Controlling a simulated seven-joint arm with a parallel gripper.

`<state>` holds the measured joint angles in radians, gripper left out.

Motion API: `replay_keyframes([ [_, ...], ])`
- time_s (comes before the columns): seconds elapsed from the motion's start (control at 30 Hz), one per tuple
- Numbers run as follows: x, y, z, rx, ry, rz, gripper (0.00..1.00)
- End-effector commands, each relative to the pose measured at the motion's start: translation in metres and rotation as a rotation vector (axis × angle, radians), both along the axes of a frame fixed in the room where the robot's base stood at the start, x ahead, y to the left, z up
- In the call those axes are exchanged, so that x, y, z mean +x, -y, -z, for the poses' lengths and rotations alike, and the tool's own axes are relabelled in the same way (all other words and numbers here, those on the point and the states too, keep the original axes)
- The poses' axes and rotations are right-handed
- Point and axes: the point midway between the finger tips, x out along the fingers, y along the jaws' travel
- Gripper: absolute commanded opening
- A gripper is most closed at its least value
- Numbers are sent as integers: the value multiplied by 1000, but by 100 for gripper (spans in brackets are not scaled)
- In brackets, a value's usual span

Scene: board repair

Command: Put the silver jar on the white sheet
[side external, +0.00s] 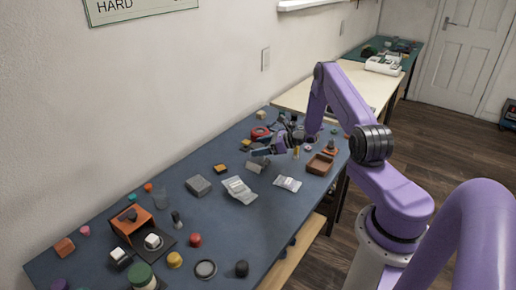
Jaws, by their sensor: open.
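My gripper (267,148) is over the far part of the blue work table, with its jaws open and pointing left. Just below it sits a small grey object (257,165), which could be the silver jar, but it is too small to be sure. I cannot tell whether the jaws touch it. A pale, whitish flat piece (239,189) lies on the table nearer the camera. I cannot tell which is the white sheet.
A grey box (198,186) lies left of the pale pieces. A brown open tray (320,165) stands at the right edge. An orange stand (131,221), a red pot (195,240) and several small items crowd the near end. The middle table is fairly clear.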

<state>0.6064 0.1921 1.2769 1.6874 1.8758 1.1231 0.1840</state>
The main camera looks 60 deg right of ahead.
Motion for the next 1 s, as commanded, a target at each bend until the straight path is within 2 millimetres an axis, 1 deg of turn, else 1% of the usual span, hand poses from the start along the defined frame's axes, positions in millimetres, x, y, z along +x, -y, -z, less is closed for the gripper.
replay_keyframes([
  [0.2,-37,17,-17,0,1,5,78],
  [0.4,-69,29,-31,0,1,3,78],
  [0.6,-88,37,-39,1,2,2,78],
  [0.7,-90,34,-43,-4,3,-15,78],
  [0.77,-87,26,-47,-15,4,-54,78],
  [0.87,-76,-6,-61,-53,8,-191,78],
  [0.97,-68,-55,-81,-116,21,-403,78],
  [1.0,-67,-76,-89,-144,28,-496,78],
])
